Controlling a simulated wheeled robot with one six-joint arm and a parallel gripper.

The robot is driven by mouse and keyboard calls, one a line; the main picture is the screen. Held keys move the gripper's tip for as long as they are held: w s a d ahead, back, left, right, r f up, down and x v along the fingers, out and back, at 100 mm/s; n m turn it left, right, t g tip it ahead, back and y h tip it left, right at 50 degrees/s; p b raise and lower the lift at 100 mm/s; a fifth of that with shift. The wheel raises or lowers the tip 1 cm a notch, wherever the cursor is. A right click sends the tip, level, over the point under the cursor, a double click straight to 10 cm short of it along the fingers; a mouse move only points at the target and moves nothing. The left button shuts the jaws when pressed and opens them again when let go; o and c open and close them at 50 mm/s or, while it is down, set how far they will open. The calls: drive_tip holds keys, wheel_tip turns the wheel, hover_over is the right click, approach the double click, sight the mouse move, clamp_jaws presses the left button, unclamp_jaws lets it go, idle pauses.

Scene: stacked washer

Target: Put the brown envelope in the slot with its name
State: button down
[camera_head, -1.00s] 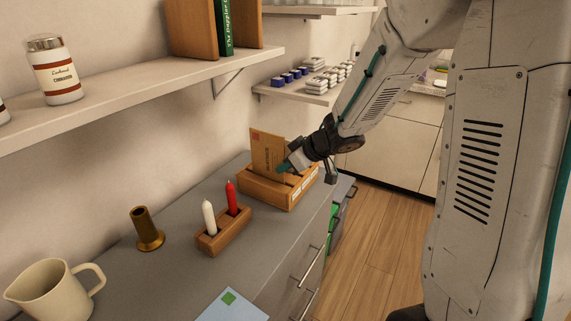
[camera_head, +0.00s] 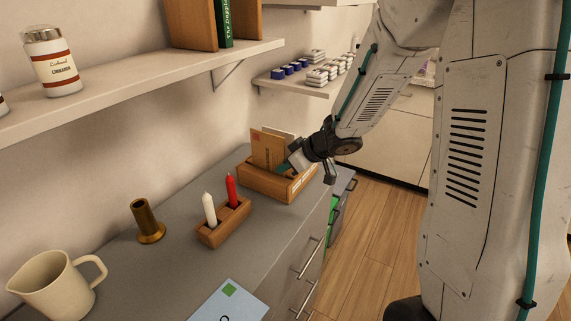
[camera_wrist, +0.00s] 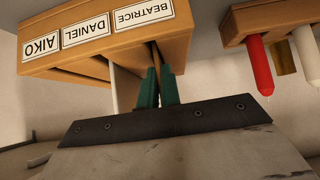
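The brown envelope (camera_head: 266,150) stands upright in the wooden letter rack (camera_head: 262,184), its lower part hidden by the front wall. A paler envelope (camera_head: 290,139) shows behind it. My gripper (camera_head: 284,168) is at the brown envelope's right edge. In the wrist view the green fingertips (camera_wrist: 158,88) are close together on the envelope's thin brown edge (camera_wrist: 155,56). The rack appears upside down there, with labels AIKO (camera_wrist: 41,48), DANIEL (camera_wrist: 86,31) and BEATRICE (camera_wrist: 143,14). The fingers are at the BEATRICE end. The envelope's own name cannot be read.
A wooden holder (camera_head: 225,229) with a white and a red candle stands nearer on the grey counter (camera_head: 180,270). A brass candlestick (camera_head: 147,222), a cream jug (camera_head: 55,285) and a blue card (camera_head: 225,302) are also there. Wall shelves (camera_head: 150,82) hang above.

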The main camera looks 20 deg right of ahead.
drive_tip(key=shift+f, duration=0.4)
drive_tip(key=c, duration=1.5)
unclamp_jaws()
drive_tip(key=shift+c, duration=0.2)
drive_tip(key=shift+d+r, duration=0.1)
drive_tip(key=shift+r, duration=0.05)
drive_tip(key=v, duration=0.7)
drive_tip(key=shift+s+r, duration=0.15)
drive_tip(key=shift+s, duration=0.1)
drive_tip(key=shift+d, duration=0.1)
